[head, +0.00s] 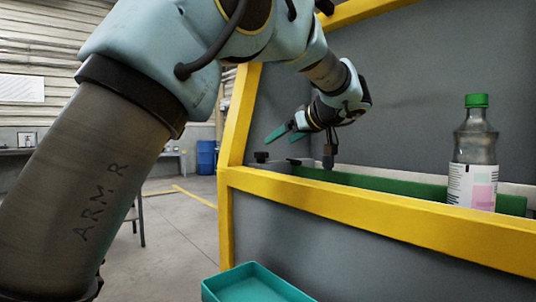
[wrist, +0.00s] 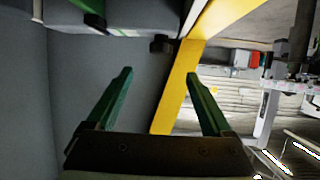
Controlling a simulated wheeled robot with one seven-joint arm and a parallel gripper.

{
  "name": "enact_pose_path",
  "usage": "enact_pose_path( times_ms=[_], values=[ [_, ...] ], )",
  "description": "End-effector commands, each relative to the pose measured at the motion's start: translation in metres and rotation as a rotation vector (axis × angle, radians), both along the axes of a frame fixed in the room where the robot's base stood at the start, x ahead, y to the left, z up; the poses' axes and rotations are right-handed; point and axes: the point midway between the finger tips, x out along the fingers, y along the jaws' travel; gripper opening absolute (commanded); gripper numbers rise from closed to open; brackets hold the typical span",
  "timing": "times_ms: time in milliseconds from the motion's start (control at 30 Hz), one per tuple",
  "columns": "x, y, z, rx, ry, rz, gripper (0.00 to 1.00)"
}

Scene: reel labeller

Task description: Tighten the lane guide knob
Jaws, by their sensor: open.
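A black knob (head: 261,156) sits at the left end of the line, beside the yellow post. It also shows in the wrist view (wrist: 162,44), beyond and between the fingertips. A second dark knob-like part (head: 294,161) is to its right, near the end of the green guide rail (head: 400,187); it also shows in the wrist view (wrist: 95,22). I cannot tell for sure which is the lane guide knob. My gripper (head: 279,139) is above these parts, with green fingers spread apart.
A clear bottle with a green cap (head: 476,155) stands at the right by the rail. The yellow frame bar (head: 380,222) runs along the machine's front, with a yellow post (head: 238,115) at the left. A teal tray (head: 255,285) is below, in front.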

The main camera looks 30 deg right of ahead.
Motion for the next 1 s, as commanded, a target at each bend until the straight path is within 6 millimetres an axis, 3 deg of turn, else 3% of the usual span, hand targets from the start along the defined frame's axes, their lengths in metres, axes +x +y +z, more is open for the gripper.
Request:
enact_pose_path(
  times_ms=[600,1000],
  values=[
    [0.087,0.01,-0.035,0.002,0.001,0.001,0.85],
    [0.098,0.011,-0.041,0.001,0.001,0.0,0.85]
  ],
)
